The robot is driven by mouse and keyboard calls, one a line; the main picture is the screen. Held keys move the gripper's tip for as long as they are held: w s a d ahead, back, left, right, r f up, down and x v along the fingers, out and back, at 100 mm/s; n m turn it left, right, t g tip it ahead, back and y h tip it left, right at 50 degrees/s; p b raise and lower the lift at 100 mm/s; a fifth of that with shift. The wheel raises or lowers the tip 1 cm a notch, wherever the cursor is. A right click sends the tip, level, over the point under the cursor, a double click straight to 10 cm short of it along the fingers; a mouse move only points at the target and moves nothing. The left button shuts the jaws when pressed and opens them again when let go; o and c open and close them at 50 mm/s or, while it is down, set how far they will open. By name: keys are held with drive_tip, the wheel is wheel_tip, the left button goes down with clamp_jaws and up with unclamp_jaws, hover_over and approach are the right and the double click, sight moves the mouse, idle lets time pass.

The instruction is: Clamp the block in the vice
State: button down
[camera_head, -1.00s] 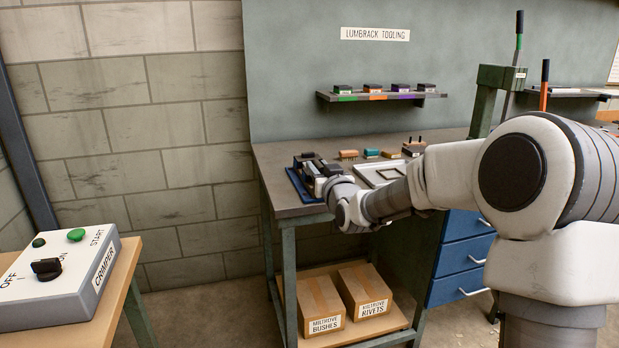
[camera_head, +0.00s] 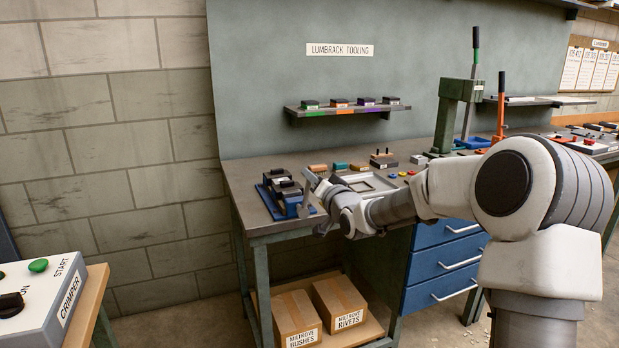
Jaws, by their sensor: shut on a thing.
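A blue-based vice (camera_head: 284,196) with dark and grey parts on top stands at the left front end of the workbench. My gripper (camera_head: 314,190) is at its right side, very close to it, over the bench's front edge. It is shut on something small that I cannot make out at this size. The wrist and fingers hide part of the vice's right end. I cannot tell the block apart from the vice's dark parts here.
A shallow grey tray (camera_head: 366,184) and several small coloured pieces lie right of the vice. A green press (camera_head: 452,112) stands further right. A shelf (camera_head: 345,110) hangs above. Cardboard boxes (camera_head: 338,305) sit below. A crimper control box (camera_head: 38,292) is at front left.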

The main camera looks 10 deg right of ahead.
drive_tip(key=shift+w+d+f, duration=0.1)
drive_tip(key=shift+d+f, duration=0.25)
drive_tip(key=shift+d, duration=0.15)
drive_tip(key=c, duration=0.7)
unclamp_jaws()
drive_tip(key=shift+o, duration=0.2)
drive_tip(key=shift+r, duration=0.1)
drive_tip(key=shift+a, duration=0.1)
drive_tip(key=shift+s, duration=0.55)
drive_tip(key=p+v, duration=0.2)
drive_tip(key=v, duration=1.4)
drive_tip(key=shift+d+p, duration=0.25)
drive_tip(key=shift+p, duration=0.1)
drive_tip(key=shift+s, duration=0.1)
